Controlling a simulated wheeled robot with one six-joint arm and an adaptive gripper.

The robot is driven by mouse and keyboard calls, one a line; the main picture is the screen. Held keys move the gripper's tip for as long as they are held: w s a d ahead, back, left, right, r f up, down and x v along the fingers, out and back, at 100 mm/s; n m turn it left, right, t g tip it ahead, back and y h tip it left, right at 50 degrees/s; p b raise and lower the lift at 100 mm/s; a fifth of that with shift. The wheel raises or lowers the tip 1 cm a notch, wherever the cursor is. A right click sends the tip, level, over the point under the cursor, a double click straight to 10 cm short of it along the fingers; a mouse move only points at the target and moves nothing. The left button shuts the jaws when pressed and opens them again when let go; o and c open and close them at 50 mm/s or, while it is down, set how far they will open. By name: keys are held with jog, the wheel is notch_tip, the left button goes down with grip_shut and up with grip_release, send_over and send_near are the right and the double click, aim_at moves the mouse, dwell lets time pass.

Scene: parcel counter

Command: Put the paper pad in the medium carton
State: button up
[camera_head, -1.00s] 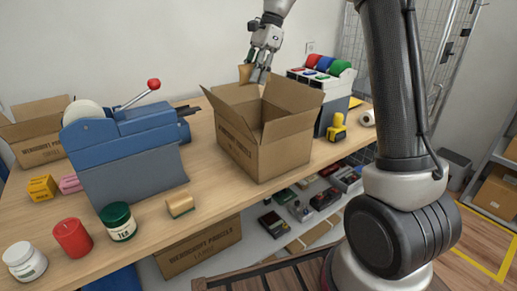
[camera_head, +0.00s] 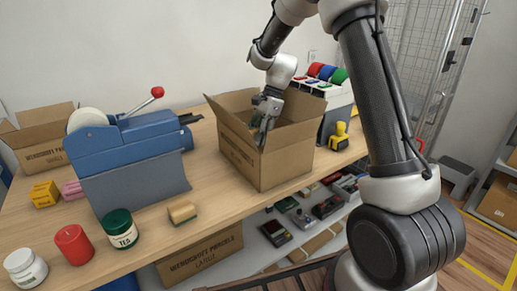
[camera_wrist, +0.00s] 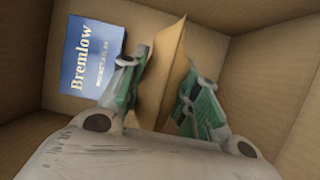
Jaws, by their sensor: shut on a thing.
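The open carton (camera_head: 237,150) stands on the counter with its flaps spread; the size word on its side is too small to read. My gripper (camera_head: 264,128) reaches down into its opening. In the wrist view, my gripper (camera_wrist: 165,88) is shut on a flat tan-brown pad (camera_wrist: 168,68), which I take to be the paper pad. It stands on edge between the green-padded fingers, inside the carton's walls. Its lower end is hidden, so I cannot tell whether it touches the floor. In the head view the carton hides the pad.
A blue box marked Bremlow (camera_wrist: 92,48) lies in the carton beside the pad. A blue machine (camera_head: 130,160) with a red-knobbed lever stands left on the counter. A yellow tape dispenser (camera_head: 340,137) stands right. Jars and a sponge-like block (camera_head: 182,211) sit in front.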

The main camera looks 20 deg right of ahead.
jog(key=shift+f, duration=2.05)
jog(key=shift+f, duration=0.1)
jog(key=o, duration=0.7)
jog(key=shift+v, duration=3.85)
jog(key=shift+a, duration=0.1)
jog(key=shift+a, duration=0.1)
